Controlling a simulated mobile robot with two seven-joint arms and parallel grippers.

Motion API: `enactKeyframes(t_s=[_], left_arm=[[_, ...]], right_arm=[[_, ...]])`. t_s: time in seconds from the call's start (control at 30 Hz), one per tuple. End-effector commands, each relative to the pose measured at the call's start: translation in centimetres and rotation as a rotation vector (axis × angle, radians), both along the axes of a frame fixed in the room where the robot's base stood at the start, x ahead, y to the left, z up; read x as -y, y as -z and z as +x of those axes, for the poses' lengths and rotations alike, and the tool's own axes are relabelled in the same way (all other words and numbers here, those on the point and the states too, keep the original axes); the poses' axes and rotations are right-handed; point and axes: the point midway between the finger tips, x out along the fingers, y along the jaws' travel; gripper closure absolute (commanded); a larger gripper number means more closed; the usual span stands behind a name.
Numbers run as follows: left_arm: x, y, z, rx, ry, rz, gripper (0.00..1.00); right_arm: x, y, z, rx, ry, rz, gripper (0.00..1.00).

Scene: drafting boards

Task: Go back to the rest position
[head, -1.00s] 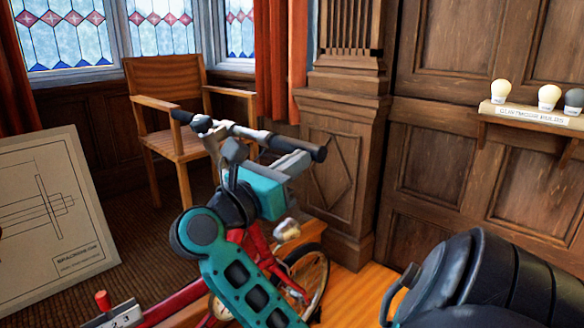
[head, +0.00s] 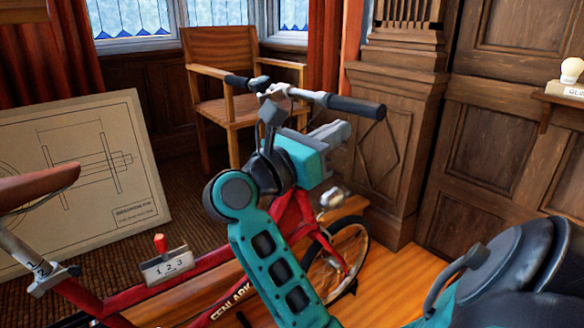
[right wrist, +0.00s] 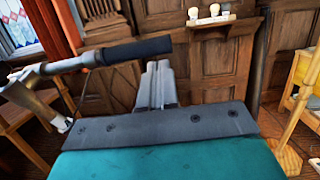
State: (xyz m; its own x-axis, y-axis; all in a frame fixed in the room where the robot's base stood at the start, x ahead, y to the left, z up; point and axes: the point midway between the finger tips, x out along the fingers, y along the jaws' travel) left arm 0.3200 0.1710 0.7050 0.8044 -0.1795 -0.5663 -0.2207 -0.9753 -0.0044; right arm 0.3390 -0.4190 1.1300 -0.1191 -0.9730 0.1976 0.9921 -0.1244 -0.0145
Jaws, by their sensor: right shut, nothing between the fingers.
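My right gripper (head: 337,131) is at the end of the teal arm, just below the right black grip of a red bicycle's handlebar (head: 322,98). In the right wrist view its two grey fingers (right wrist: 158,84) are together with nothing between them. The handlebar (right wrist: 110,53) crosses there from the left, its black grip ending just above the fingers. I cannot tell whether they touch. My left gripper is in neither view.
The red bicycle (head: 203,270) stands close beside the right arm. A drawing board (head: 80,185) leans at the left. A wooden chair (head: 222,52) is behind the handlebar. A panelled wall (head: 490,140) with a small shelf (head: 560,97) is at the right. Wooden floor shows at the lower right.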

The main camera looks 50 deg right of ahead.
Motion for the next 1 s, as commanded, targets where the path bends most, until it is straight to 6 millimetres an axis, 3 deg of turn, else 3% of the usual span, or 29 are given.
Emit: enactKeyframes(t_s=[0.2,0.4,0.83,1.0], left_arm=[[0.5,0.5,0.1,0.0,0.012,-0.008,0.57],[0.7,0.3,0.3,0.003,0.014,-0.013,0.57],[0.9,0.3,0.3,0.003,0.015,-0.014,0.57],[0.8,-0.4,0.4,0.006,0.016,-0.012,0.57]], right_arm=[[-5.1,1.2,0.6,-0.002,-0.006,0.005,1.0],[-7.7,1.6,0.8,-0.001,-0.003,0.002,1.0],[-8.5,1.5,0.8,-0.018,-0.002,-0.02,1.0],[-9.5,0.1,1.8,-0.226,-0.007,-0.247,1.0]])
